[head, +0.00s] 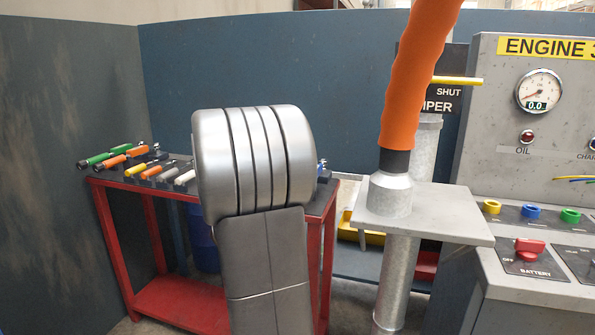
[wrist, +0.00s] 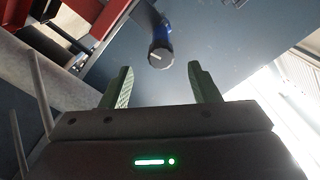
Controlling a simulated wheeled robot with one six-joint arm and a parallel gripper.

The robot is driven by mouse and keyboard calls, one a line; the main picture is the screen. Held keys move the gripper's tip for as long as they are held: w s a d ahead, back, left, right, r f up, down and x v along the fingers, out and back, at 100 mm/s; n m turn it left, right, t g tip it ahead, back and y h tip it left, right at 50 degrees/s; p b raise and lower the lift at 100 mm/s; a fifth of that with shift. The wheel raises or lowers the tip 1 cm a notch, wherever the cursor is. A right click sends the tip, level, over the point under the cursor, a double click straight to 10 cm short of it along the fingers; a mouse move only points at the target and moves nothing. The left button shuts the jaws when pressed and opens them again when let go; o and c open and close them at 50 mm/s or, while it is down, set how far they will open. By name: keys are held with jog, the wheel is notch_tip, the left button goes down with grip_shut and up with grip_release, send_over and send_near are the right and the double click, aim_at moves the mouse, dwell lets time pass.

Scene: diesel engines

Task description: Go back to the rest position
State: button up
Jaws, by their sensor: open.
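My gripper (wrist: 160,88) shows in the wrist view with its two green fingers apart and nothing between them. Beyond the fingertips a dark blue cylindrical thing (wrist: 161,45) with a pale mark on its end shows against a blue-grey surface; I cannot tell how far off it is. In the head view my grey arm link fills the middle, and my gripper is not visible there.
A red bench (head: 180,300) with several coloured-handle tools stands at the left. An orange hose (head: 415,75) rises from a grey pedestal plate (head: 450,215) right of my arm. The engine panel (head: 490,105) with a gauge and battery switch (head: 530,248) is at the right. Blue walls (head: 260,60) close the back.

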jog(key=x, duration=1)
jog(key=shift+r, duration=0.15)
jog(key=shift+s+r+n+p, duration=0.15)
jog(key=shift+n+p, duration=0.85)
jog(key=shift+p, duration=0.15)
jog(key=n+p, duration=0.6)
jog(key=p, duration=0.1)
jog(key=shift+p, duration=0.3)
jog(key=shift+s+n, duration=0.15)
jog(key=shift+n, duration=0.35)
jog(key=b+v, duration=0.1)
jog(key=v, duration=1)
jog(key=shift+s+f, duration=0.2)
jog(key=shift+f, duration=0.05)
